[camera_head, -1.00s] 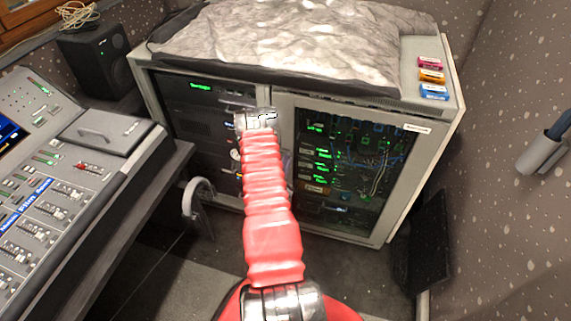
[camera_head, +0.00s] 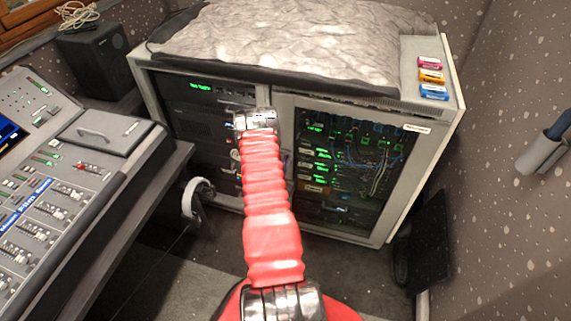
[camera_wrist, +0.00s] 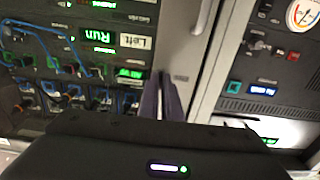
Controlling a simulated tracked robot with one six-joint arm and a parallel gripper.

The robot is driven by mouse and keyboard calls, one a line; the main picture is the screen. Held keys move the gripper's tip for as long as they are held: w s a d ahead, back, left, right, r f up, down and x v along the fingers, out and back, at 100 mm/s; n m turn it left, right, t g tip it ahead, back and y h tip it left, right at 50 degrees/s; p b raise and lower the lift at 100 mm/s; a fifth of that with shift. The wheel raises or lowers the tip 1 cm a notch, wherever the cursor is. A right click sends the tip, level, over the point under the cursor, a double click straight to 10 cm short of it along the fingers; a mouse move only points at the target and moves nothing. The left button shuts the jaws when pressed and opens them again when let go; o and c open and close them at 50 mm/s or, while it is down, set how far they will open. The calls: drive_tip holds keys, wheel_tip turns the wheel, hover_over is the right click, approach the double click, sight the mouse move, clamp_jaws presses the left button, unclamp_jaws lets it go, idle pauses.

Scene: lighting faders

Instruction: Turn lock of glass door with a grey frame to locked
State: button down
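The glass door (camera_head: 350,155) with a grey frame (camera_head: 412,165) is the right door of the rack cabinet and looks closed in the head view. In the wrist view its glass (camera_wrist: 75,65) fills the left, with the grey frame (camera_wrist: 190,50) in the middle. My gripper (camera_wrist: 161,76) points at this frame near the glass edge, its two dark fingers close together and nothing visible between them. In the head view my red arm reaches up to the door's left side and hides part of it. I cannot make out the lock or its position.
A mixing console (camera_head: 60,190) stands at left, with headphones (camera_head: 195,200) by its edge. A grey rock-like cover (camera_head: 300,40) and small coloured boxes (camera_head: 432,76) lie on the cabinet. A left rack bay (camera_head: 195,125) adjoins the door. A patterned wall (camera_head: 500,200) is at right.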

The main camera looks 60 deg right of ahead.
drive_tip(key=shift+s+f, duration=0.2)
drive_tip(key=shift+f, duration=0.05)
drive_tip(key=c, duration=2.3)
unclamp_jaws()
drive_tip(key=o, duration=0.3)
drive_tip(key=shift+w+r, duration=0.15)
drive_tip(key=shift+a, duration=0.1)
drive_tip(key=a, duration=0.4)
drive_tip(key=s+a, duration=0.1)
drive_tip(key=a, duration=0.4)
drive_tip(key=s+a, duration=0.1)
drive_tip(key=a, duration=0.3)
drive_tip(key=shift+s+a, duration=0.1)
drive_tip(key=shift+a, duration=0.15)
